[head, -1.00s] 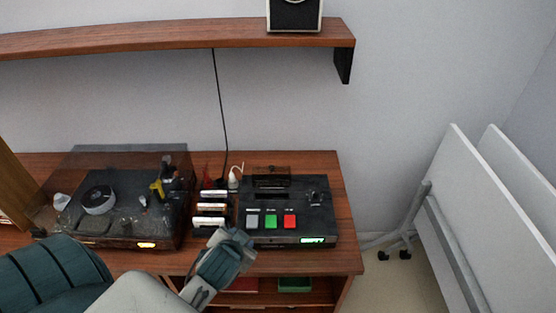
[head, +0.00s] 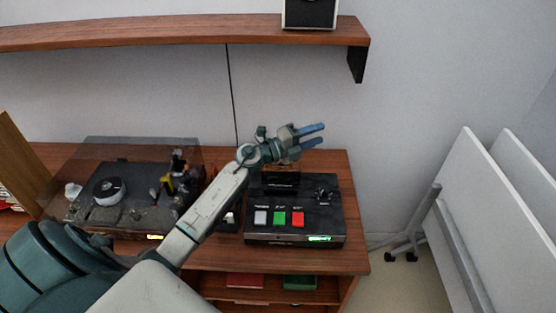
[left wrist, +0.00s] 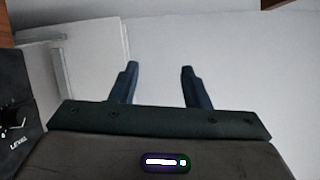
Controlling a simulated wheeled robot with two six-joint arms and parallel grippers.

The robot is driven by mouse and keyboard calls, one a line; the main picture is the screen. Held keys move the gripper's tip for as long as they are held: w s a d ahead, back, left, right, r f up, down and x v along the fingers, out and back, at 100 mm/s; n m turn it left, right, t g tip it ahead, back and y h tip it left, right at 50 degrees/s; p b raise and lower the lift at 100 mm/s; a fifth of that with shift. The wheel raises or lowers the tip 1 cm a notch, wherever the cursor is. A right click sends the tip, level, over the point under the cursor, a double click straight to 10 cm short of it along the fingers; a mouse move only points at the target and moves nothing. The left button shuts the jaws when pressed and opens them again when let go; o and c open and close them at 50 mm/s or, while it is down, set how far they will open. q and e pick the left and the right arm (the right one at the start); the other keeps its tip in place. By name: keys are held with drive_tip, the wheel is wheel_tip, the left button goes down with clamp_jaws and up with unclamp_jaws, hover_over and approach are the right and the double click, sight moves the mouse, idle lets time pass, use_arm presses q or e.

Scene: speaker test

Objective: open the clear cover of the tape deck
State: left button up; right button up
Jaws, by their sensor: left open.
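The tape deck (head: 294,236) is a dark box on the wooden cabinet, with white, green and red buttons and a lit green display. A dark see-through cover (head: 281,182) shows at its rear left, partly behind my gripper; its exact angle is unclear. My left gripper (head: 317,135) is open and empty, above and behind the deck, with its fingers pointing right. In the left wrist view its two fingers (left wrist: 160,75) are apart with nothing between them. The deck's corner with a LEVEL knob (left wrist: 14,118) shows at the left there. My right gripper is not in view.
A turntable (head: 120,205) under a see-through lid stands left of the deck. Cassettes (head: 229,218) between them are mostly hidden by my forearm. A wall shelf (head: 180,38) with a speaker (head: 309,12) is above. White folded panels (head: 480,200) stand at the right.

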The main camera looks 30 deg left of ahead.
use_arm(q)
drive_tip(key=s+a+f+m+g+y, duration=0.1)
drive_tip(key=a+f+m+g+y, duration=0.2)
drive_tip(key=a+g, duration=0.5)
drive_tip(key=a+f+m+g+y, duration=0.1)
drive_tip(key=a+f+g+y, duration=0.25)
drive_tip(key=a+g, duration=0.4)
wheel_tip(320, 180, down, 10)
drive_tip(key=w+d+t+b, duration=0.2)
drive_tip(key=d+b, duration=0.1)
drive_tip(key=b, duration=0.2)
drive_tip(key=shift+h+b, duration=0.35)
drive_tip(key=shift+b, duration=0.05)
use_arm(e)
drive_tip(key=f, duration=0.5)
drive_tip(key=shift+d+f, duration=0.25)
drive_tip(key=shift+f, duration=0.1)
use_arm(q)
drive_tip(key=shift+r, duration=0.1)
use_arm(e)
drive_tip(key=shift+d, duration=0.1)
use_arm(q)
drive_tip(key=shift+c, duration=0.6)
clamp_jaws()
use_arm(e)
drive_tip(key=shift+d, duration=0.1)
